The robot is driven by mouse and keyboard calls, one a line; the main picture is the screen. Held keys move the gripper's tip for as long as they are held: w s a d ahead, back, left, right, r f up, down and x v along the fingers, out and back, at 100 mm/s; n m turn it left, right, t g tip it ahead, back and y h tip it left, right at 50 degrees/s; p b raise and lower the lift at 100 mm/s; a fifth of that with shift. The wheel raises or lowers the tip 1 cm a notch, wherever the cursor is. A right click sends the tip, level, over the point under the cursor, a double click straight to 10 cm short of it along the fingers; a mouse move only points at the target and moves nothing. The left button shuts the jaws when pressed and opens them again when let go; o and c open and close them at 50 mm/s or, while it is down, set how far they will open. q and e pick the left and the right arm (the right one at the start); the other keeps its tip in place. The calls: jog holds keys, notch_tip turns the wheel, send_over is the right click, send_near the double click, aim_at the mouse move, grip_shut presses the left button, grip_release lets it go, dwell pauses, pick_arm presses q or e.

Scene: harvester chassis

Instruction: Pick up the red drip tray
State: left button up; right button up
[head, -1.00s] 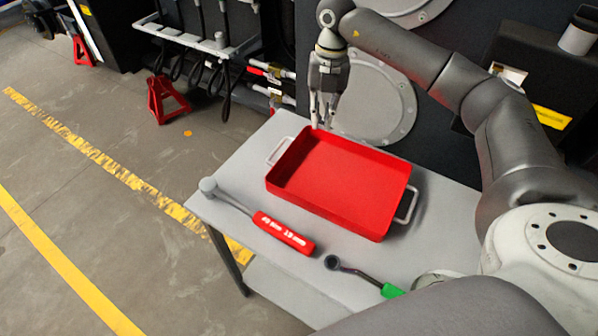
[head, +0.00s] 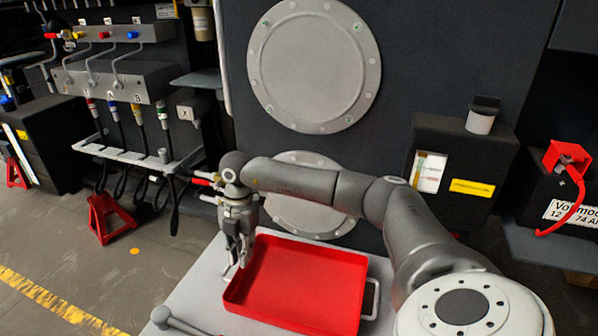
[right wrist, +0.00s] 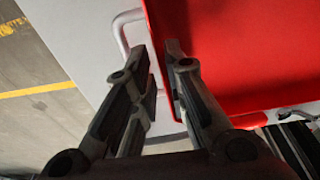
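The red drip tray (head: 300,285) is a shallow rectangular pan on the light grey table (head: 197,290). A pale handle shows at its right end in the head view. Its other handle (right wrist: 122,32) shows in the right wrist view, beside the fingers. My right gripper (head: 236,268) points down at the tray's left end. In the right wrist view the fingers (right wrist: 160,62) are close together at the tray's edge, with a narrow red strip between them. Whether they press on the wall is not clear. My left gripper is not in view.
A grey-headed tool (head: 162,317) lies on the table at the front left. The dark chassis wall with round plates (head: 313,65) stands close behind the table. A red stand (head: 105,218) is on the floor at left.

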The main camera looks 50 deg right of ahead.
jog(key=shift+s+a+f, duration=0.1)
jog(key=shift+a+f, duration=0.1)
jog(key=shift+f, duration=0.7)
jog(key=shift+s+a+f, duration=0.1)
jog(key=shift+a+f, duration=0.05)
jog(key=shift+f, duration=0.7)
grip_shut()
jog(key=shift+r, duration=0.15)
